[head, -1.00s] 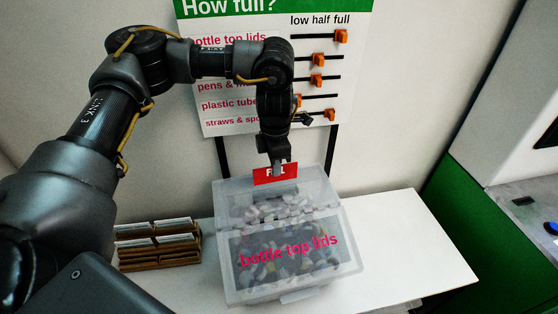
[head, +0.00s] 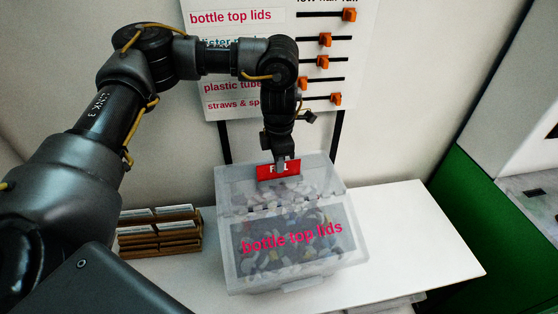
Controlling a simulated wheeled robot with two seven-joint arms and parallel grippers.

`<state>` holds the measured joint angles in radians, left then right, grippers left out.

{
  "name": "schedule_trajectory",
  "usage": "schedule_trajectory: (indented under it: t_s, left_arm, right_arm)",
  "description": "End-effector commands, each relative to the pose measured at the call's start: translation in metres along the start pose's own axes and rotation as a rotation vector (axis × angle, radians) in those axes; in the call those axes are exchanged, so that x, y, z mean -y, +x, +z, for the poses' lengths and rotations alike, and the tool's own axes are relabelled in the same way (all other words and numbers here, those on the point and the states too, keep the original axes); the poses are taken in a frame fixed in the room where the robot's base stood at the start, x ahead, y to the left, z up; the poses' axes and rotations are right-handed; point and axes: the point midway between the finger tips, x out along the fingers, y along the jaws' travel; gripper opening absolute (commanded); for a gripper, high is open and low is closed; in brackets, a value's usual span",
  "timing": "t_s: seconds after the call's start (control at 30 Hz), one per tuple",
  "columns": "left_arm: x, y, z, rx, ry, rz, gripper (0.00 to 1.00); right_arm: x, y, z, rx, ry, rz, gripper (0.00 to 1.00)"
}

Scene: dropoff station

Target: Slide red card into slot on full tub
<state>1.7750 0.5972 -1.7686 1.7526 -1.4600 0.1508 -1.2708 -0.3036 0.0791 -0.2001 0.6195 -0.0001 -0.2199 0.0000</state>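The red card (head: 266,173) with white lettering, partly covered by my fingers, is at the back of the clear tub (head: 236,262). The tub is labelled "bottle top lids" and holds many pale and coloured lids. My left gripper (head: 281,168) comes down from above and is shut on the card, which stands roughly upright in front of the tub's back wall. I cannot tell whether the card's lower edge is in a slot. My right gripper is not in view.
A brown wooden rack (head: 160,232) with several white cards stands left of the tub. A board (head: 235,50) with orange sliders stands behind. The white table (head: 425,235) is clear to the right. A green-sided machine (head: 465,205) stands at the far right.

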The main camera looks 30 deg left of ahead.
Motion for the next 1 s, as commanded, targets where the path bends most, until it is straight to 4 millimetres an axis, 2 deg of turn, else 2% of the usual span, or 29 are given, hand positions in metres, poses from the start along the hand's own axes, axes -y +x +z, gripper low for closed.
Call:
schedule_trajectory:
  t_s: [1.0]
  left_arm:
    - [0.0000, 0.0080, 0.0000, 0.000, 0.000, 0.000, 0.00]
  right_arm:
    - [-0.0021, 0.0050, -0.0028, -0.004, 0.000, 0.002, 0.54]
